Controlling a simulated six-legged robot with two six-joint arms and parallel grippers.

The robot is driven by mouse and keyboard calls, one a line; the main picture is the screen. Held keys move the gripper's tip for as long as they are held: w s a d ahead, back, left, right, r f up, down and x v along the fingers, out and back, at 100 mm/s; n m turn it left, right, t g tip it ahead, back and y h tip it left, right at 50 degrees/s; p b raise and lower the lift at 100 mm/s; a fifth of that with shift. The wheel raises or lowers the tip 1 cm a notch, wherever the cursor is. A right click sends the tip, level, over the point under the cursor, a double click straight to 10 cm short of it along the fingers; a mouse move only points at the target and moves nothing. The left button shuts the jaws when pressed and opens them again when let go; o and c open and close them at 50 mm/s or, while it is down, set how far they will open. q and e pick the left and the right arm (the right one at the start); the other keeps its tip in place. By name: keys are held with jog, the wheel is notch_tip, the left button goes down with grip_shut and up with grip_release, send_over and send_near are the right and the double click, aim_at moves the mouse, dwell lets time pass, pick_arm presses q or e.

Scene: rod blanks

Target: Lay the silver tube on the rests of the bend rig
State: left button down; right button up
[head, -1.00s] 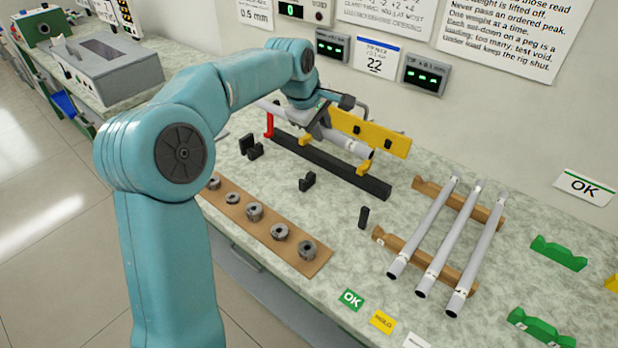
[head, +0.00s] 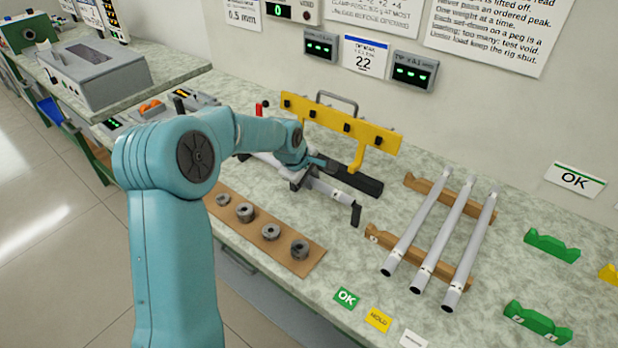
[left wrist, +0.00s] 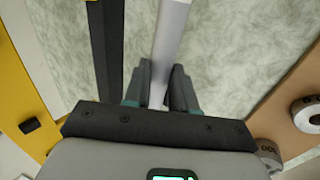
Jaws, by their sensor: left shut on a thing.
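My left gripper (head: 303,178) is shut on the silver tube (head: 328,190), near its middle. The tube slants down to the right, in front of the rig's dark base bar (head: 366,182). Its right end is just above or at a small black upright rest (head: 356,214); I cannot tell if they touch. In the left wrist view the tube (left wrist: 170,40) runs between the fingers (left wrist: 162,92), beside the dark bar (left wrist: 105,45). My right gripper is not in view.
The yellow bar (head: 345,127) with black knobs stands behind the tube. Three more silver tubes (head: 445,235) lie on wooden supports (head: 386,240) at right. A brown board (head: 225,212) with several ring weights is in front. Green cradles (head: 552,246) stand at far right.

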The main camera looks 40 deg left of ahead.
pick_arm(q)
jog(key=shift+f, duration=0.1)
jog(key=c, duration=0.9)
grip_release()
jog(key=shift+f, duration=0.1)
jog(key=shift+r, duration=0.3)
jog(key=v, duration=1.1)
jog(key=shift+s+r, duration=0.2)
jog(key=shift+r, duration=0.15)
